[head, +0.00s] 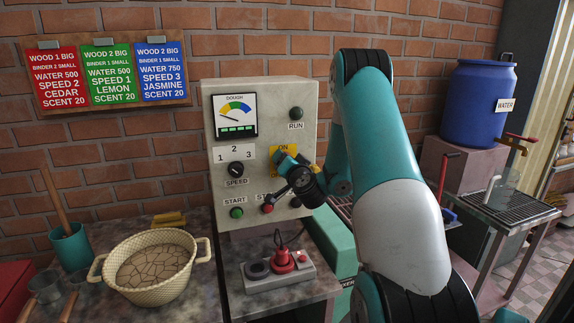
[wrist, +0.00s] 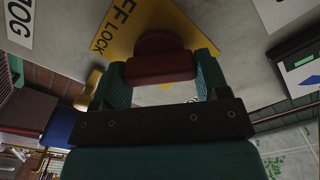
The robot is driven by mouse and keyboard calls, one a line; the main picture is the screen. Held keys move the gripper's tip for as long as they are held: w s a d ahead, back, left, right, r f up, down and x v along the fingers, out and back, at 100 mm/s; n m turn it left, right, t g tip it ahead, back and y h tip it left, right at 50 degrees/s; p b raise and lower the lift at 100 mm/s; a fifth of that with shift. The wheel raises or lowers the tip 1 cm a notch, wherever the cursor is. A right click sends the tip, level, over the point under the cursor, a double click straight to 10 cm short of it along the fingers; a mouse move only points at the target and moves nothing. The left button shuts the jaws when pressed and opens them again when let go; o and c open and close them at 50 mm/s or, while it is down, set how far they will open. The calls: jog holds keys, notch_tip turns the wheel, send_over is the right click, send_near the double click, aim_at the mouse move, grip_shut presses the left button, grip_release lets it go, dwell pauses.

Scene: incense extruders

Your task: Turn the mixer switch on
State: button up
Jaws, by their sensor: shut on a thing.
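The mixer switch is a dark red knob (wrist: 160,68) on a yellow plate (wrist: 140,30) in the wrist view; the plate's visible lettering reads "OFF LOCK". My gripper (wrist: 161,72) has its two teal fingers closed on opposite sides of the knob. In the head view, the yellow plate (head: 281,150) shows "ON" at its top, on the right of the grey control panel (head: 262,110). There my gripper (head: 284,162) is against the plate and hides the knob. I cannot tell which way the knob is turned.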

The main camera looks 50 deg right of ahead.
jog(key=m, duration=0.5)
jog(key=shift+f+m, duration=0.15)
jog(key=shift+m, duration=0.15)
jog(key=shift+f+m, duration=0.1)
jog(key=shift+m, duration=2.2)
jog(key=shift+s, duration=0.1)
jog(key=o, duration=0.9)
jog(key=shift+o, duration=0.2)
